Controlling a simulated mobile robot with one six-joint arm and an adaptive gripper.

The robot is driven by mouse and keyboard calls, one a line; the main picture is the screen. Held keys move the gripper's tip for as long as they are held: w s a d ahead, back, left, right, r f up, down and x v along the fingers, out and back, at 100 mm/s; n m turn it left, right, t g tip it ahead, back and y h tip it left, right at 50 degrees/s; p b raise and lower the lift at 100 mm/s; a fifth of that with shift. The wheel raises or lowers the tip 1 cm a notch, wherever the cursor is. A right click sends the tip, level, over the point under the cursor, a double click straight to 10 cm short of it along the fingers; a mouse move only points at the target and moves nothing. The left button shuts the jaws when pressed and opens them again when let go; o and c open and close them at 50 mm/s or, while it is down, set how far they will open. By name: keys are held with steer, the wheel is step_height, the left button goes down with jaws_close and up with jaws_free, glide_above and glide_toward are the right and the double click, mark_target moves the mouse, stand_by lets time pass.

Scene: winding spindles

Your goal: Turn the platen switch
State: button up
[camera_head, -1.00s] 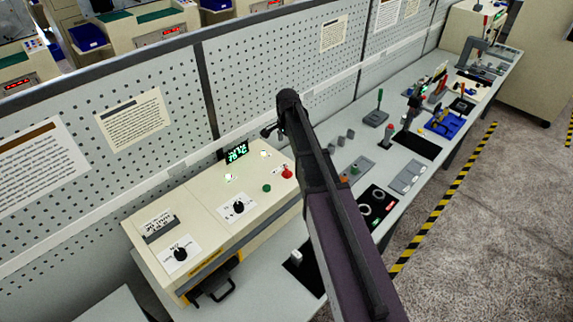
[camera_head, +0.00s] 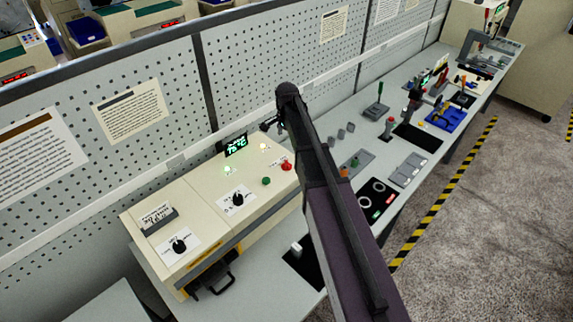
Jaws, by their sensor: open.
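A cream control box stands on the bench at the left. It carries two black rotary knobs on white labels, one at the front left (camera_head: 179,246) and one nearer the middle (camera_head: 238,199). The label print is too small to read, so I cannot tell which knob is the platen switch. My arm rises from the bottom of the picture to a joint above the box's right end. A small dark part of my gripper (camera_head: 269,125) shows left of that joint, above and behind the box, apart from both knobs. Its jaws are open; most of it is hidden.
The box also has a lit green display (camera_head: 236,146), a red button (camera_head: 286,165) and a green button (camera_head: 266,181). A pegboard wall (camera_head: 260,70) runs behind. Tools and fixtures, including a blue tray (camera_head: 445,123), fill the bench to the right. Floor is clear beyond its front edge.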

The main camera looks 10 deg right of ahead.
mark_target(287, 162)
steer(key=shift+f+b, duration=5.7)
steer(key=shift+f, duration=0.25)
steer(key=c, duration=1.1)
